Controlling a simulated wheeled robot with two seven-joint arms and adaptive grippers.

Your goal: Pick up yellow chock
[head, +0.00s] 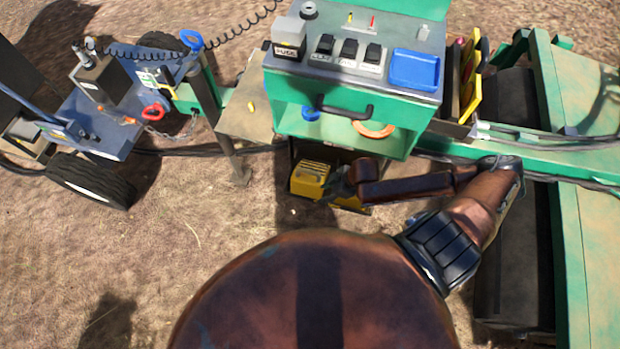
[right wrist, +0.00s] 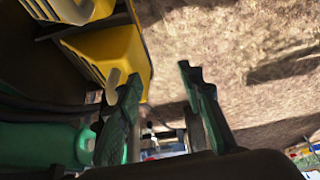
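A yellow chock (head: 311,174) sits in a dark holder low under the green cabinet, in the middle of the head view. More yellow (head: 348,202) shows beside it, partly behind my right gripper. The right wrist view shows one yellow chock (right wrist: 112,50) at upper left and a second yellow piece (right wrist: 80,8) above it, cut by the frame. My right gripper (head: 338,184) is just right of the chock in the head view. In the right wrist view my right gripper (right wrist: 160,76) has its fingers apart with nothing between them. My left gripper is not in view.
The green cabinet (head: 290,88) with switches, a blue tray (head: 414,70) and a black handle (head: 345,110) stands above the holder. A green beam (head: 450,168) with dark hoses runs to the right. A wheeled blue trailer (head: 105,130) stands left. Bare ground (head: 215,220) lies in front.

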